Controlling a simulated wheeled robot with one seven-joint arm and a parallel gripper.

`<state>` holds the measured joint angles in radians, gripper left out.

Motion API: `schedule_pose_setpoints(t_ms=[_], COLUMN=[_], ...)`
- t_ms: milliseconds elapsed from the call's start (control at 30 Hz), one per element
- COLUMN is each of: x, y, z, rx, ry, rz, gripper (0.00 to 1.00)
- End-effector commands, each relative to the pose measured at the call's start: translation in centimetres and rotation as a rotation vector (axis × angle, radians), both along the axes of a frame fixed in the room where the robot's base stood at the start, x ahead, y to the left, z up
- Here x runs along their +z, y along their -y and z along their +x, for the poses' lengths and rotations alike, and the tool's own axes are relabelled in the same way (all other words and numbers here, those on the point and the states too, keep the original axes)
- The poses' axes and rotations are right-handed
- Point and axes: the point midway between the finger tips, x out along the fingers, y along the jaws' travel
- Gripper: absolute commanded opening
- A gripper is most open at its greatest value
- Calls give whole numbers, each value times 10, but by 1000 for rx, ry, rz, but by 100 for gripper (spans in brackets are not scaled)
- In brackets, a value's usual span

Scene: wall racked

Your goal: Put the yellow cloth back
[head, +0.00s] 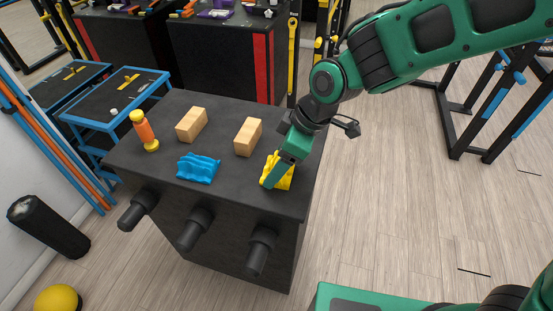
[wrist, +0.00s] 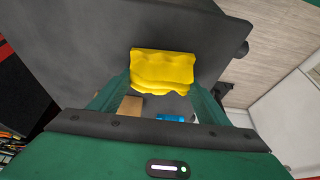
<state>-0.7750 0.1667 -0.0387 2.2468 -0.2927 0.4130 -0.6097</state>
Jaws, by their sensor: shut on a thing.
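The yellow cloth (head: 279,171) is a crumpled bundle at the right end of the dark box top in the head view. My gripper (head: 272,182) reaches down over it from the upper right and is shut on it. In the wrist view the yellow cloth (wrist: 162,70) sits between the fingers of my gripper (wrist: 160,78), with the dark top around it. The fingers partly hide the cloth in the head view. I cannot tell whether the cloth still touches the top.
A blue cloth (head: 198,168), two wooden blocks (head: 191,125) (head: 248,137) and an orange-yellow dumbbell-shaped object (head: 145,131) stand on the dark box (head: 225,201). Black pegs (head: 194,229) stick out of its front.

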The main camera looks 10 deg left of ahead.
Motion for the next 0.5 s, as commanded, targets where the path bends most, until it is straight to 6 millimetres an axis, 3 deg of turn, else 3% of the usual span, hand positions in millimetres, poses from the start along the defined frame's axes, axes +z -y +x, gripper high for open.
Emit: schedule_pose_setpoints(t_ms=[33, 100, 500], x=[-1, -1, -3], y=[0, 0, -1], z=[0, 0, -1], rx=[0, 0, 1], ry=[0, 0, -1], rz=[0, 0, -1], gripper=[72, 88, 88])
